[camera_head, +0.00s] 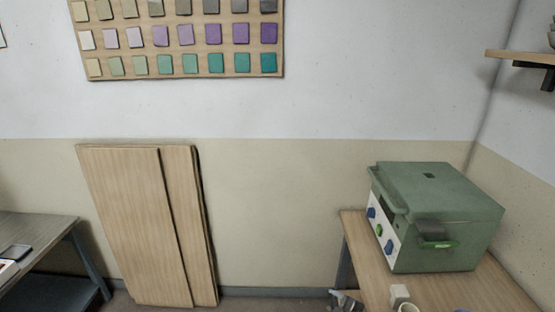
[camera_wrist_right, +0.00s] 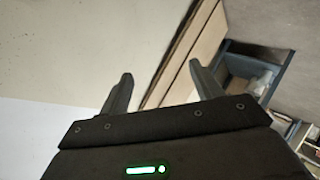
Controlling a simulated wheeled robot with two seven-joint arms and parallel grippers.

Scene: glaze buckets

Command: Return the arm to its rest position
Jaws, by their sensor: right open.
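My right gripper (camera_wrist_right: 161,80) shows in the right wrist view with its two dark fingers spread apart. Nothing is between the fingers. Behind them are the pale wall and the edges of the leaning wooden boards (camera_wrist_right: 185,55). My left gripper is in neither view. No glaze bucket can be made out in either view.
A green kiln-like box (camera_head: 440,215) stands on a wooden table (camera_head: 353,235) at right. Leaning boards (camera_head: 130,225) stand against the wall. A dark table (camera_head: 40,226) is at left. A shelf (camera_head: 520,54) hangs upper right.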

